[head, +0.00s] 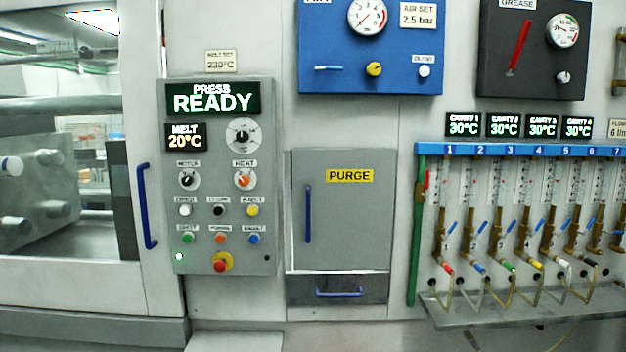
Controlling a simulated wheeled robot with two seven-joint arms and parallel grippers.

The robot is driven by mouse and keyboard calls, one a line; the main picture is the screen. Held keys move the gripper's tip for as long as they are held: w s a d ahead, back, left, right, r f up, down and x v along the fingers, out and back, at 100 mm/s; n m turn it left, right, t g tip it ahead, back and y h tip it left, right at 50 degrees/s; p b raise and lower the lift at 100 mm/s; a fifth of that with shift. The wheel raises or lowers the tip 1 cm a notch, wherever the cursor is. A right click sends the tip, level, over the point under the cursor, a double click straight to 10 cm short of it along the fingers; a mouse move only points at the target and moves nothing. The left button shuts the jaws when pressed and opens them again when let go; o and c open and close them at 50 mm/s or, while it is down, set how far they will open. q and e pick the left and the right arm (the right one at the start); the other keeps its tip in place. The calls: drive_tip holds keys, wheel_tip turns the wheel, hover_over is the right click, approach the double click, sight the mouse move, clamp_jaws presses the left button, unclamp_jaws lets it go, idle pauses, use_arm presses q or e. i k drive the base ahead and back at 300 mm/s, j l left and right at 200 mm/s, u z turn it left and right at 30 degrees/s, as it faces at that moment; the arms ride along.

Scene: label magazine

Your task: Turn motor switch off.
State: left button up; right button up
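The motor switch (188,180) is a black rotary knob on a pale round dial, under a label reading MOTOR. It sits at the left of the grey control panel (262,180); its exact pointer position is too small to tell. Right of it is the orange HEAT knob (243,181). Above, a display (212,98) reads PRESS READY and a smaller one (186,137) reads MELT 20°C. Neither of my grippers is in view.
A red emergency button (222,262) is low on the panel, below several coloured push buttons. A blue door handle (147,206) stands out left of the panel. The PURGE door (345,220) is to the right. The space before the panel is clear.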

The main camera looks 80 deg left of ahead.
sight(186, 181)
drive_tip(key=u, duration=3.3)
